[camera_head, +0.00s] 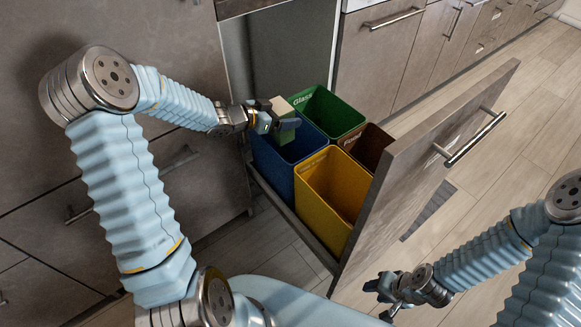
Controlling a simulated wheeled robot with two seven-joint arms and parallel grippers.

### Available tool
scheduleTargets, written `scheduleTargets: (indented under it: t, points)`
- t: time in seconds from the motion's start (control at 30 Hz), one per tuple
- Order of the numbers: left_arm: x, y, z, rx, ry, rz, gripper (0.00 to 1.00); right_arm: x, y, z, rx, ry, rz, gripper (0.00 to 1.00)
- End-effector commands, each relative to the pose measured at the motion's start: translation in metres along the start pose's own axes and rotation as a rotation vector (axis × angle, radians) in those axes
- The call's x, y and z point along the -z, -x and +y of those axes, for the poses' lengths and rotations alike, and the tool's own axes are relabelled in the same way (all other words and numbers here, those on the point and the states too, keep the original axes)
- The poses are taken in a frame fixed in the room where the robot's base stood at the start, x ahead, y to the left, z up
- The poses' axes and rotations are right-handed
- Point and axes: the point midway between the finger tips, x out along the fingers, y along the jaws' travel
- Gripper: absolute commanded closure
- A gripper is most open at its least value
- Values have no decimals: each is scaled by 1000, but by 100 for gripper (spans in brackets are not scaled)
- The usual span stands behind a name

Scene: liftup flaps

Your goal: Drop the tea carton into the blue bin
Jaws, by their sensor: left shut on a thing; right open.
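My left gripper (272,122) is shut on the tea carton (281,109), a small box with a pale beige top and green side. It holds the carton above the opening of the blue bin (291,185). The carton's lower part is partly hidden by the gripper fingers. The blue bin stands in a pulled-out drawer. My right gripper (385,299) is open and empty at the lower right, in front of the drawer's face.
A green bin (337,109) marked Glass stands behind the blue bin, a yellow bin (325,199) nearer, and a brown bin (368,144) to the right. The drawer front (421,166) stands upright at right. Wooden floor (487,205) lies open beyond it.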

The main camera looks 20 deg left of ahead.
Motion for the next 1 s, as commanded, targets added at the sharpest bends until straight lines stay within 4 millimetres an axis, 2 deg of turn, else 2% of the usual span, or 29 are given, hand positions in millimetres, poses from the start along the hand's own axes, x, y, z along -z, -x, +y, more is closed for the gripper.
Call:
scheduleTargets:
  t: [0.03, 0.13, 0.5, 0.53, 0.6, 0.87, 1.0]
  points:
    - [-13, -5, 0, 0, 0, 0, 45, 1, -13, 7, -3, -4, 4, 57]
    - [-21, -9, 0, 1, 0, 0, 45, 4, -21, 14, -9, -8, 10, 57]
    - [-23, -9, 0, 1, 0, 0, 45, 6, -22, 18, -13, -12, 15, 57]
    - [-23, -9, 0, 1, 0, 0, 12, 6, -22, 18, -13, -12, 15, 57]
    - [-23, -9, 0, 1, 0, 0, 1, 5, -22, 18, -12, -12, 15, 57]
    - [-22, -9, 0, 1, -1, 0, 0, 5, -22, 17, -12, -11, 15, 57]
    - [-8, -3, 0, 1, -4, 1, 0, 4, -17, 14, -11, -10, 13, 57]
